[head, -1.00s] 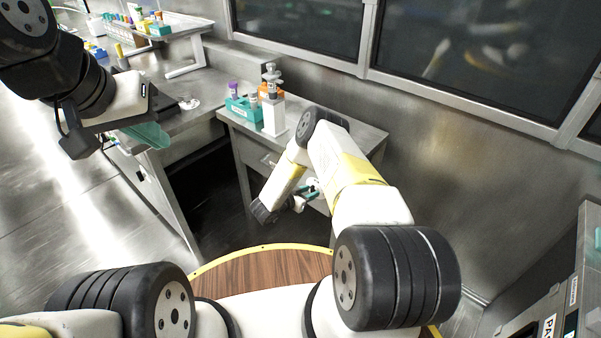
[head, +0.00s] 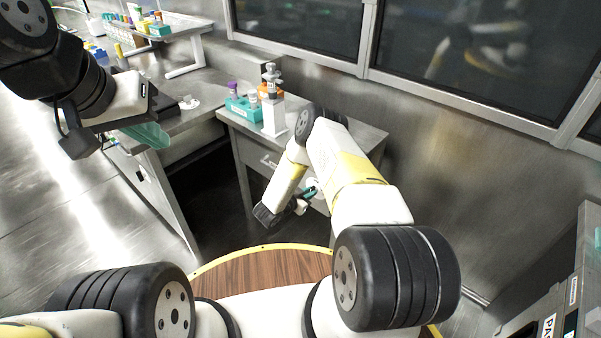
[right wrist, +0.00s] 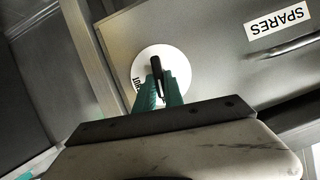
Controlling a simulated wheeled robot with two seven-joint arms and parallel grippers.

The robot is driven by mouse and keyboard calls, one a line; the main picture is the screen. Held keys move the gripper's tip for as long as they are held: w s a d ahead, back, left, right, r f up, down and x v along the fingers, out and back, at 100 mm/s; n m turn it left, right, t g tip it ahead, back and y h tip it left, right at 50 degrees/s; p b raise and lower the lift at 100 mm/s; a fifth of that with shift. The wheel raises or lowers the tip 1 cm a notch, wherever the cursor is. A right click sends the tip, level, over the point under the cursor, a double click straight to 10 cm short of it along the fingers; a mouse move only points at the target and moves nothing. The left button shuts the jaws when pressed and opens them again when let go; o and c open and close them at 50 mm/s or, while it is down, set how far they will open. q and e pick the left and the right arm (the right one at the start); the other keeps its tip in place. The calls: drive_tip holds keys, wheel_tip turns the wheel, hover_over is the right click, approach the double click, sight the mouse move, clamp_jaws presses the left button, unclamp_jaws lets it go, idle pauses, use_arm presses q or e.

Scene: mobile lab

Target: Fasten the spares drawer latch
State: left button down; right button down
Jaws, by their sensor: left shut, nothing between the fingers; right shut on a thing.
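The spares drawer (right wrist: 215,55) is a grey metal front with a white SPARES label (right wrist: 278,25), seen tilted in the right wrist view. Left of the label is the latch, a white round plate (right wrist: 143,62) with a black handle (right wrist: 156,72). My right gripper (right wrist: 160,90) has its teal fingers shut on the black handle. Dark lettering on the plate's left edge is partly hidden by a finger. In the head view my right gripper (head: 311,191) is at the cabinet front, mostly behind my own arm. My left gripper (head: 150,136) is shut and empty, far from the drawer.
The cabinet top (head: 330,125) carries a teal rack (head: 243,110) and a white pipette stand (head: 273,115). A metal bench (head: 185,85) stands to the left. A wall with windows rises behind the cabinet. A grey bar handle (right wrist: 295,45) crosses the drawer front.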

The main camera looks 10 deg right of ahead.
drive_tip(key=shift+s+d+f+m+t+y, duration=0.1)
drive_tip(key=shift+s+f+m+t+y, duration=0.15)
drive_tip(key=shift+m+t, duration=1.3)
drive_tip(key=shift+s+d+f+m+t+y, duration=0.1)
drive_tip(key=shift+d+f+m+t+y, duration=0.3)
drive_tip(key=shift+m, duration=2.05)
drive_tip(key=shift+s+a+f+m+t+y, duration=0.1)
drive_tip(key=shift+s+a+f+m+t, duration=0.1)
drive_tip(key=shift+m+t, duration=1.4)
drive_tip(key=shift+m+g, duration=0.25)
drive_tip(key=shift+m, duration=0.35)
drive_tip(key=c, duration=1.4)
unclamp_jaws()
drive_tip(key=shift+c, duration=0.2)
drive_tip(key=shift+d, duration=0.1)
